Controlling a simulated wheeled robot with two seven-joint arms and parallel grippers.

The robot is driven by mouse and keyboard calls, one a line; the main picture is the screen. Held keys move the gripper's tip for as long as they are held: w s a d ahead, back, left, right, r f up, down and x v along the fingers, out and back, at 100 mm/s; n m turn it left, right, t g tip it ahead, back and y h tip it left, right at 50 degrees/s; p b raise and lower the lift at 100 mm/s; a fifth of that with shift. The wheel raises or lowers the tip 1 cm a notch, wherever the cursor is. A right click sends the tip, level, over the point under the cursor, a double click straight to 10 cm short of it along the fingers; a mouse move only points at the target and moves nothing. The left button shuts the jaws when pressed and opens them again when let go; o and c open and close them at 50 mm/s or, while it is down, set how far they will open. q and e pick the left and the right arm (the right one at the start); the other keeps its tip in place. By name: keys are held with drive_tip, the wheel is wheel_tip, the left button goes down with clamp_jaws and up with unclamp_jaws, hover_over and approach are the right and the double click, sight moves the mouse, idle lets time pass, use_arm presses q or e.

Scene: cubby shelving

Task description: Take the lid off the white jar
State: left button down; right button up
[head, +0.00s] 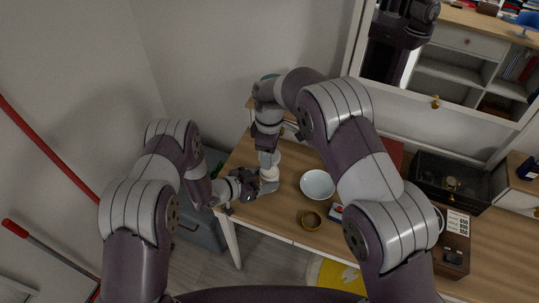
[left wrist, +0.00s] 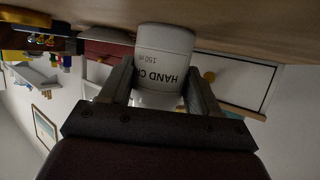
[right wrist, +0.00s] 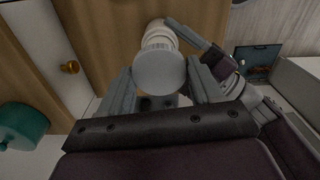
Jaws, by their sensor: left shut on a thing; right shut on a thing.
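The white jar (left wrist: 160,62), printed with upside-down "HAND CR" text, is between the fingers of my left gripper (left wrist: 158,92), which is shut on its side. In the head view the jar (head: 268,187) is at the table's left front corner. My right gripper (head: 268,158) comes down from above it, shut on the round white lid (right wrist: 160,72). In the right wrist view a narrower white part of the jar (right wrist: 158,36) shows behind the lid. I cannot tell whether lid and jar still touch.
A dark open box (head: 450,182) and a brown box (head: 455,240) are farther right. A teal round object (right wrist: 22,125) shows in the right wrist view.

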use_arm(q)
drive_tip(key=shift+c, duration=0.8)
unclamp_jaws()
drive_tip(key=v, duration=1.2)
drive_tip(key=shift+b, duration=0.35)
